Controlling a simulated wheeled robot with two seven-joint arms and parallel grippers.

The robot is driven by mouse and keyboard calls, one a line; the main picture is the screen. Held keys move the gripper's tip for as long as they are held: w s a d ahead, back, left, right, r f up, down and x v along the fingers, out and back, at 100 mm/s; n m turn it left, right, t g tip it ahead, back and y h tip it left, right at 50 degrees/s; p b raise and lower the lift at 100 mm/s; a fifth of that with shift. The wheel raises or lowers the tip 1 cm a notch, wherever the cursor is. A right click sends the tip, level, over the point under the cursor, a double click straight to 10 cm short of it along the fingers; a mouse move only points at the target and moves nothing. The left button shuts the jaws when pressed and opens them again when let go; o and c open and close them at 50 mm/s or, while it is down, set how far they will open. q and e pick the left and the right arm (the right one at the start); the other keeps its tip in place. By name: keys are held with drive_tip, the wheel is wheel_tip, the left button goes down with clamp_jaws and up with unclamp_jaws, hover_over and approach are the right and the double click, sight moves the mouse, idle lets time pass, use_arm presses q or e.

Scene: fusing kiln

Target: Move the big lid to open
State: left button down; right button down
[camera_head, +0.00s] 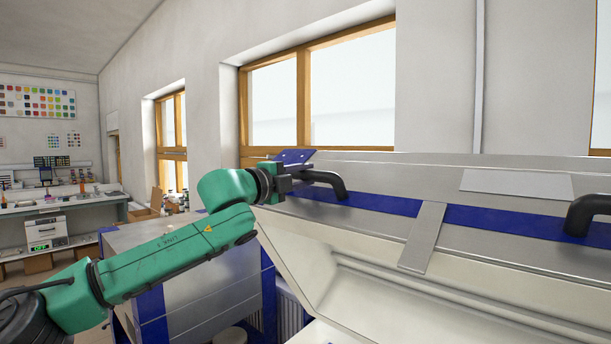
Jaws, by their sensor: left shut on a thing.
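The big lid (360,225) of the kiln fills the right side of the head view. It is raised and tilted, with its pale hollow inner side showing below its metal and blue front edge. A black handle (338,186) sits at the lid's left, and a second black handle (585,212) is at the right edge. My left gripper (291,183) is at the left end of the left handle and is shut on it. The gripper's fingers are small and partly hidden. My right gripper is not in view.
A grey and blue cabinet (205,275) stands left of the lid, behind my left arm. A workbench (65,203) with a small white device (46,232) is at the far left. Windows (320,95) line the wall behind the lid.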

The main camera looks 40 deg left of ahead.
use_arm(q)
drive_tip(key=c, duration=0.6)
unclamp_jaws()
drive_tip(key=shift+s, duration=0.1)
drive_tip(key=shift+s+b, duration=0.2)
drive_tip(key=shift+b, duration=0.15)
drive_tip(key=s+b, duration=0.1)
drive_tip(key=s, duration=0.1)
drive_tip(key=s+b, duration=0.1)
drive_tip(key=s, duration=0.1)
drive_tip(key=s+b, duration=0.1)
drive_tip(key=s, duration=0.1)
drive_tip(key=shift+f, duration=0.35)
drive_tip(key=s+b, duration=0.1)
drive_tip(key=s, duration=0.7)
drive_tip(key=shift+d+f, duration=0.15)
